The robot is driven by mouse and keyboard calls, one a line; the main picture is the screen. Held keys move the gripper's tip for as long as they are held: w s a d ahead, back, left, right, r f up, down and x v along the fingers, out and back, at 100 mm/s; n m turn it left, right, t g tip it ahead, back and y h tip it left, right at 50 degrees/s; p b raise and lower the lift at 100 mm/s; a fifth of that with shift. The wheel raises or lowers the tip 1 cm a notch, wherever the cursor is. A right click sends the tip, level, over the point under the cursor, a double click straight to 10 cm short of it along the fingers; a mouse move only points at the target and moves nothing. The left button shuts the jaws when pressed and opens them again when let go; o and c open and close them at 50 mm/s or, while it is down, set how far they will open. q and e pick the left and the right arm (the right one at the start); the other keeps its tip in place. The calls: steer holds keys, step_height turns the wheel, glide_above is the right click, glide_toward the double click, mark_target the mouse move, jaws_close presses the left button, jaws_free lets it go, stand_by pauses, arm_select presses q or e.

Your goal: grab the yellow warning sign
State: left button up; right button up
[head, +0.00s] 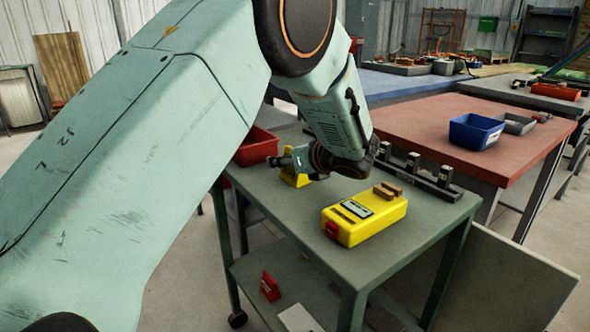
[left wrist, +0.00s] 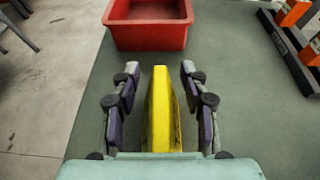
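The yellow warning sign (head: 295,180) stands on the green cart top, partly hidden behind my left gripper in the head view. In the left wrist view the sign (left wrist: 160,110) appears edge-on as a narrow yellow upright between the fingers. My left gripper (left wrist: 160,92) is open, with a finger on each side of the sign and a visible gap on both sides. In the head view my left gripper (head: 290,162) reaches in from the wrist at the cart's far left part. My right gripper is not in view.
A red bin (left wrist: 150,30) sits just beyond the sign. A yellow boxy device (head: 365,216) lies on the cart nearer the front. A dark rack with upright blocks (head: 420,178) lies along the cart's back right edge. A red-topped table (head: 440,120) with a blue bin (head: 476,132) stands behind.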

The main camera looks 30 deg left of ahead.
arm_select(q)
jaws_close()
steer(key=shift+r, duration=0.1)
stand_by(0.3)
